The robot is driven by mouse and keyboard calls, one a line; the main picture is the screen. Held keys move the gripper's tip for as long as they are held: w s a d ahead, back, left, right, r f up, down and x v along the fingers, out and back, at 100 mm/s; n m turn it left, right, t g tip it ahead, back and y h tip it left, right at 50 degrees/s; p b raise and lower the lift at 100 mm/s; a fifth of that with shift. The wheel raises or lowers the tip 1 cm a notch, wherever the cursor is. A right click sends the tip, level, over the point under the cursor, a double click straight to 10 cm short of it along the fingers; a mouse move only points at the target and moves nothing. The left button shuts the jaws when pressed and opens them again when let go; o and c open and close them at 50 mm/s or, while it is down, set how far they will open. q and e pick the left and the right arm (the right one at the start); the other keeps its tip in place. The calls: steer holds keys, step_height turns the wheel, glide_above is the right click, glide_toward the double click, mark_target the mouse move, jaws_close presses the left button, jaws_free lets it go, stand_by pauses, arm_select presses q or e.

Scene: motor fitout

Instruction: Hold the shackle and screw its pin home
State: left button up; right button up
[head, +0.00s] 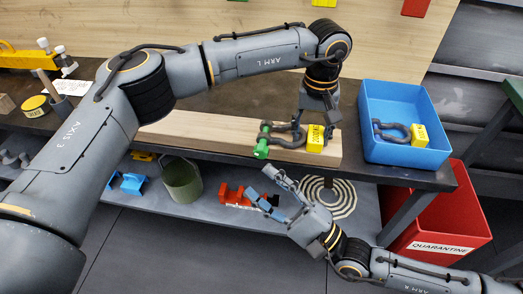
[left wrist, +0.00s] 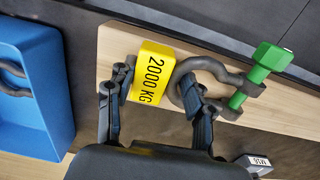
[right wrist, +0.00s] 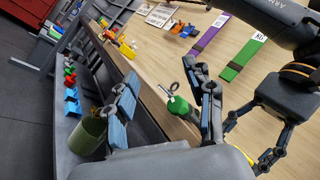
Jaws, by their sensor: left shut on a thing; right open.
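The dark grey shackle (head: 285,139) is at the front of the bench, over the wooden board. Its yellow 2000 KG tag (left wrist: 152,73) is at the bow end. The green pin (head: 262,142) sits across the shackle's ears; in the left wrist view its hex head (left wrist: 271,56) stands a little off the near ear, with green shank showing. My left gripper (left wrist: 157,98) is shut on the shackle at the bow and tag, from above. My right gripper (head: 277,189) is open and empty, below and in front of the bench edge; its view shows the green head (right wrist: 178,105) between its fingers, farther off.
A blue bin (head: 406,100) to the right holds another shackle with a yellow tag. A red QUARANTINE bin (head: 440,215) stands lower right. The lower shelf holds a green bucket (head: 182,180) and red and blue parts. The wooden board (head: 190,130) is clear left of the shackle.

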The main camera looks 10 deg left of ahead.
mark_target(262, 152)
steer(key=w+d+f+n+g+h, duration=0.2)
steer(key=w+d+n+h, duration=0.1)
steer(key=w+d+n, duration=0.4)
steer(key=shift+m, duration=0.6)
steer(key=x, duration=1)
steer(key=shift+s+a+f, duration=0.1)
steer(key=shift+s+a, duration=0.15)
steer(key=shift+s, duration=0.05)
jaws_close()
